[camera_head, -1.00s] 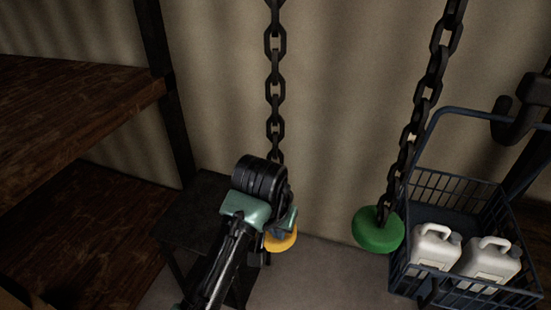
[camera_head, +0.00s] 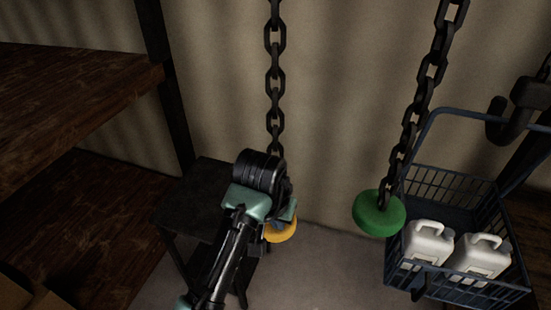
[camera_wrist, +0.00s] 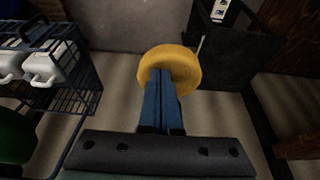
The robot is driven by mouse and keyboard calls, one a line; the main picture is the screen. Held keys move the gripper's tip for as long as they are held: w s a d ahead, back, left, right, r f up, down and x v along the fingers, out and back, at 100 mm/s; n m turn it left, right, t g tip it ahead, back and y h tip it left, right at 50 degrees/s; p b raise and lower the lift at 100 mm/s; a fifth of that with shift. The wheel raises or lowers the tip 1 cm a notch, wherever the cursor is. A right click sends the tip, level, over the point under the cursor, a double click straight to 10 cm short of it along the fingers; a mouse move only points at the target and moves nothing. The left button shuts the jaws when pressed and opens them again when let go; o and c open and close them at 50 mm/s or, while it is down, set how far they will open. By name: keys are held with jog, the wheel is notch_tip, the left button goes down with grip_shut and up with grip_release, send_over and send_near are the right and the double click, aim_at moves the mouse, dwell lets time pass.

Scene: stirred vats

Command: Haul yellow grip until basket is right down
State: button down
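The yellow grip (camera_head: 282,232) is a round disc at the lower end of a dark chain (camera_head: 275,85). My gripper (camera_head: 275,224) is at it, hiding part of it in the head view. In the wrist view my blue fingers (camera_wrist: 161,95) are close together, and their tips overlap the near side of the yellow grip (camera_wrist: 172,62); they look shut on it. The blue wire basket (camera_head: 465,285) hangs at the right by its handle, with two white jugs inside. It also shows at the left in the wrist view (camera_wrist: 80,100). Its underside clearance is hidden.
A green disc (camera_head: 378,213) hangs on a second chain, between the yellow grip and the basket. A dark stand (camera_head: 195,205) is behind my arm. Wooden shelves (camera_head: 70,90) fill the left. A dark hook (camera_head: 525,100) is above the basket.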

aim_at(276, 235)
jog(key=shift+f+b, duration=1.5)
jog(key=shift+f, duration=1.6)
notch_tip(276, 235, up, 9)
jog(key=p, duration=0.8)
notch_tip(276, 235, up, 5)
jog(key=p, duration=0.5)
